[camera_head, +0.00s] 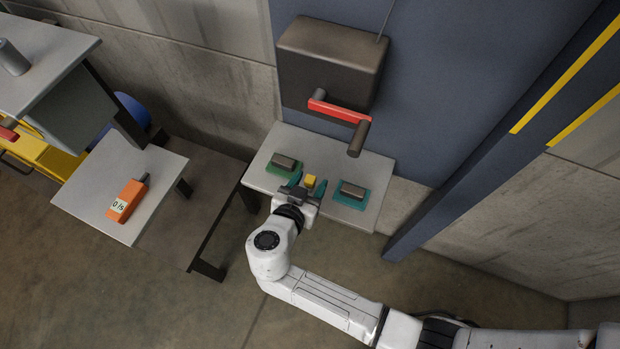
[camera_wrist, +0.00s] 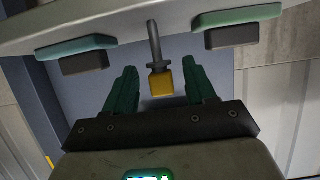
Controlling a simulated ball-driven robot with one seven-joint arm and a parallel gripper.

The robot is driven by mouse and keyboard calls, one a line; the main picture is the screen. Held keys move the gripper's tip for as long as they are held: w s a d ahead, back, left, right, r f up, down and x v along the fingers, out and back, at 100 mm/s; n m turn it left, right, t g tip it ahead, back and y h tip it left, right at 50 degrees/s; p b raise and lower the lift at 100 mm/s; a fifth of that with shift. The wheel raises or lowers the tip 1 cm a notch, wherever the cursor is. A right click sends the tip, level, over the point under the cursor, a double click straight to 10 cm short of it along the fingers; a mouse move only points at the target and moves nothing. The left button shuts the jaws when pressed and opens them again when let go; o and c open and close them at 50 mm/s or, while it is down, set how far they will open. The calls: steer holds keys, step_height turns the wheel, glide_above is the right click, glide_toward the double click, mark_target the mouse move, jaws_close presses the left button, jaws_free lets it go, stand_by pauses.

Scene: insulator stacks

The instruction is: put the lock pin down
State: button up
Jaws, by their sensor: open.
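The lock pin has a yellow head (camera_head: 310,182) and a grey shaft. In the wrist view its shaft (camera_wrist: 153,42) shows against the pale table, and its yellow head (camera_wrist: 161,85) points toward my gripper. My gripper (camera_head: 307,183) is open at the small pale table (camera_head: 333,148), between two pads. In the wrist view my gripper's green fingers (camera_wrist: 160,79) stand on either side of the yellow head, with visible gaps. I cannot tell exactly how the pin touches the table.
A green pad (camera_head: 279,171) and a teal pad (camera_head: 337,196), each bearing a grey block, flank my gripper. Above the table is a dark box (camera_head: 330,55) with a red-handled lever (camera_head: 338,112). An orange device (camera_head: 127,200) sits on another table at left.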

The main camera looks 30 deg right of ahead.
steer(key=shift+x, duration=1.45)
jaws_close()
steer(key=shift+r, duration=0.15)
